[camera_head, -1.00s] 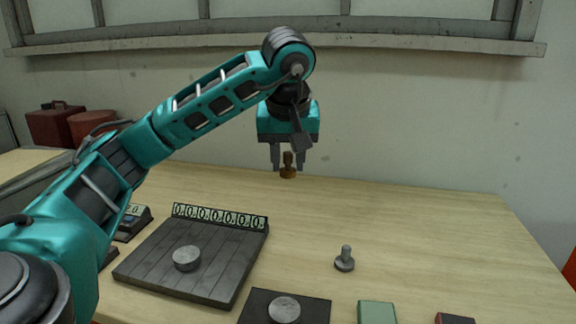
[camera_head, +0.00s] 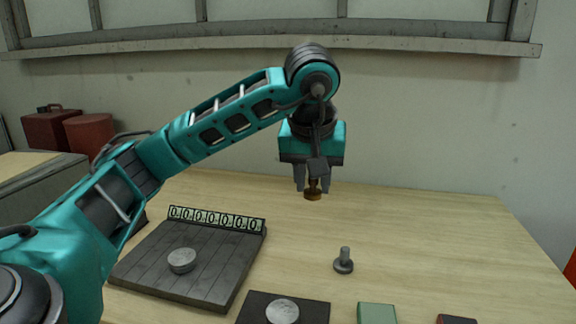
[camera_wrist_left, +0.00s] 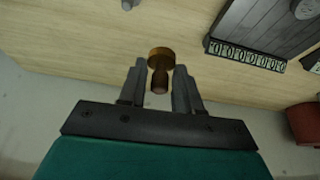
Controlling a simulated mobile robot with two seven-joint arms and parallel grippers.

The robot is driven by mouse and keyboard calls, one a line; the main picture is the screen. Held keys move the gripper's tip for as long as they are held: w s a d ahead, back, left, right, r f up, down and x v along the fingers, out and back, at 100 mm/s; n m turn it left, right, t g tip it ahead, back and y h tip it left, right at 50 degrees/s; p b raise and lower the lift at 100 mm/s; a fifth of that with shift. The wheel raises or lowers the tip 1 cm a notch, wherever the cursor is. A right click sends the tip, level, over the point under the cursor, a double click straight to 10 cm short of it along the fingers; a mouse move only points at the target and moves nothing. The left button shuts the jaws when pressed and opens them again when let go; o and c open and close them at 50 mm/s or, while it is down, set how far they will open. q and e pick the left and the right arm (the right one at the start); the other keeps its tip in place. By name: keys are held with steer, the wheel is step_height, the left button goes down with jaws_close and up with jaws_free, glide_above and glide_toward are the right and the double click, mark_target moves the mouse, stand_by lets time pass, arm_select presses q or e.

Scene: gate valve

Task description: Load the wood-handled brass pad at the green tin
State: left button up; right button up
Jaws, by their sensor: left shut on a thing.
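The brass pad (camera_head: 313,195) with its wood handle hangs upright below my left gripper (camera_head: 313,184), brass base down, above the table. My left gripper is shut on its handle. In the left wrist view the pad (camera_wrist_left: 160,54) shows between the fingers of the gripper (camera_wrist_left: 159,82). A green block (camera_head: 377,313), perhaps the green tin, sits at the bottom edge of the head view and is cut off by it. My right gripper is not in view.
A grey pad with a handle (camera_head: 344,262) stands on the table. A dark slatted platform (camera_head: 215,262) with a digit display (camera_head: 216,219) lies left, bearing a grey disc (camera_head: 182,260). A dark plate (camera_head: 322,308) bears another disc (camera_head: 282,310). A dark red block (camera_head: 456,319) is front right.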

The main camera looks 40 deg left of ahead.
arm_select(q)
steer(key=s+d+f+m+b, duration=0.1)
steer(key=d+f+m, duration=0.1)
steer(key=d, duration=0.3)
steer(key=d+f+m+h+b, duration=0.1)
steer(key=d+f+m+b, duration=0.1)
steer(key=d+f, duration=0.2)
steer(key=s+d+f+m+h+b, duration=0.1)
steer(key=d+f+m+b, duration=0.1)
steer(key=d, duration=0.5)
steer(key=shift+s+f+m+t, duration=0.3)
steer(key=shift+s+f, duration=0.05)
steer(key=shift+f, duration=0.1)
step_height(320, 180, down, 3)
steer(key=shift+f+b, duration=0.15)
steer(key=shift+b, duration=0.9)
steer(key=shift+f+b, duration=0.5)
steer(key=shift+f, duration=0.35)
steer(key=shift+f+b, duration=0.3)
steer(key=shift+f, duration=0.05)
steer(key=shift+f, duration=0.15)
